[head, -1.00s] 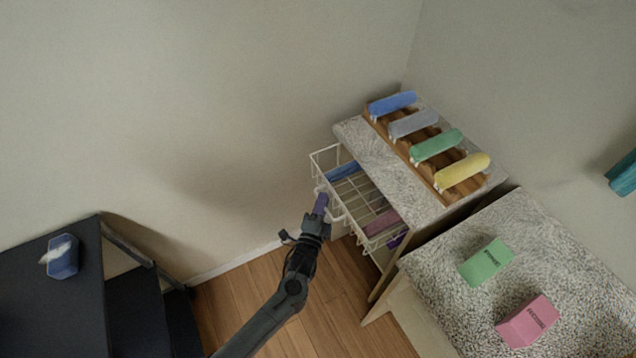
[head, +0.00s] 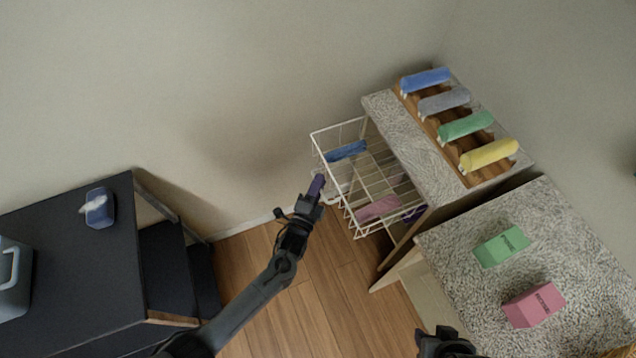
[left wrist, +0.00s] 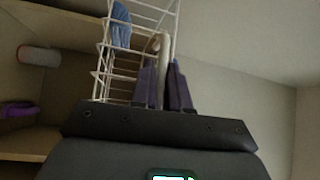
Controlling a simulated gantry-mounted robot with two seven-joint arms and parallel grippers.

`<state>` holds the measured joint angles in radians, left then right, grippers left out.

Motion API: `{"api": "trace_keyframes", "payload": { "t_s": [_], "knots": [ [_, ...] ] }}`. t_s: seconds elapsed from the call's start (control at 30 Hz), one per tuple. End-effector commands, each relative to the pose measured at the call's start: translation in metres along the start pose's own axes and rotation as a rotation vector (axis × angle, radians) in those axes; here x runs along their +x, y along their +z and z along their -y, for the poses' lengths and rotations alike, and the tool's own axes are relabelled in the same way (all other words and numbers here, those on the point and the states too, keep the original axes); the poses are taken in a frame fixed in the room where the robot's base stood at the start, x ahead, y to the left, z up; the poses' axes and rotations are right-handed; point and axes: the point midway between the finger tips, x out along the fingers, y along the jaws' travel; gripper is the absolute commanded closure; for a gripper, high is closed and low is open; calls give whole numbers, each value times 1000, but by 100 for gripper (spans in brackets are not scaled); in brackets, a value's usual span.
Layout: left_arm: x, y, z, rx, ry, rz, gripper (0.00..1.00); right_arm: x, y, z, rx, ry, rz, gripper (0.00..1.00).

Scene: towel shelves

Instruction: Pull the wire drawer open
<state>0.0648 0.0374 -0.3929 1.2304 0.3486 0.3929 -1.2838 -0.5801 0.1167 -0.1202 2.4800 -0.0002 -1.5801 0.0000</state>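The white wire drawer (head: 355,133) juts well out of the speckled-top cabinet (head: 400,140) in the head view, with a blue towel (head: 345,151) and a pink towel (head: 377,208) in it. My left gripper (head: 317,186) is at the drawer's front. In the left wrist view, its two purple-grey fingers (left wrist: 164,88) are close together on either side of the drawer's pale handle (left wrist: 163,48), part of which they hide. The drawer's wire front (left wrist: 125,60) also shows there. My right gripper (head: 445,343) is at the bottom edge of the head view, its fingertips unclear.
A wooden rack (head: 440,125) with several rolled towels stands on the cabinet. A lower speckled counter (head: 560,250) holds a green box (head: 501,246) and a pink box (head: 533,305). A black table (head: 70,270) stands left. Wooden floor is clear between them.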

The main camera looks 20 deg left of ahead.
Motion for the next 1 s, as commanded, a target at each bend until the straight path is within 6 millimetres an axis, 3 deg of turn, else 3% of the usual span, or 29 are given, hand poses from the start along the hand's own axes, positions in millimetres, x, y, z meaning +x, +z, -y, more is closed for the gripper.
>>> {"api": "trace_keyframes", "payload": {
  "t_s": [0.03, 0.1, 0.53, 1.0],
  "knots": [
    [1, 0, 1, 0, -3, 0, 78, 0, 0, 0, -1, 0, 1, 57],
    [1, 0, 1, 0, -2, 0, 68, 0, 0, 0, -1, 1, 1, 57],
    [-8, 0, 0, 0, 2, 0, 68, -1, 0, -2, -6, 5, 2, 57],
    [-82, 0, 0, 0, 2, 0, 68, -8, -2, -1, -4, 3, 2, 57]
  ]
}}
